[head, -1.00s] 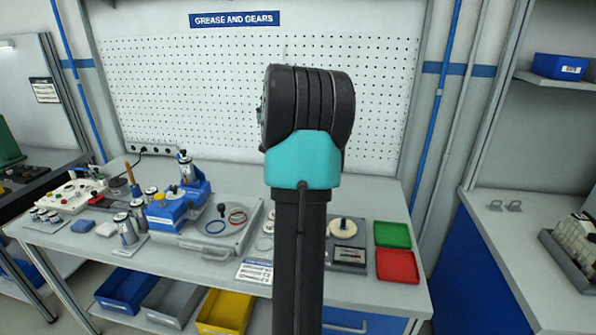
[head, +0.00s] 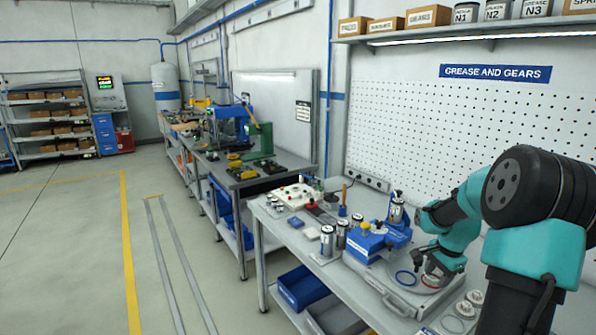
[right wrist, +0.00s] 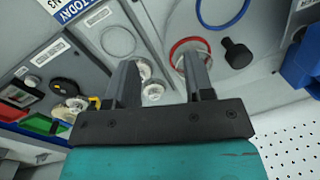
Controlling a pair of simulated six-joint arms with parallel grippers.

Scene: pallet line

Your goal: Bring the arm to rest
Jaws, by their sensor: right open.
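My right arm, black and teal, comes in at the right of the head view and bends down over the workbench (head: 330,272). Its gripper (head: 428,284) is low over a grey tray (head: 395,298), close to a red ring and a blue ring (head: 405,278). In the right wrist view the two dark fingers of the gripper (right wrist: 160,72) stand apart with nothing held between them. The red ring (right wrist: 187,42) lies near one fingertip; whether they touch is unclear. My left gripper is not in view.
A blue fixture (head: 368,243) and several metal cylinders stand on the bench beside the tray. A white button box (head: 297,194) is farther back. A pegboard (head: 430,130) rises behind. Blue bins (head: 302,287) sit below. The floor at left is clear.

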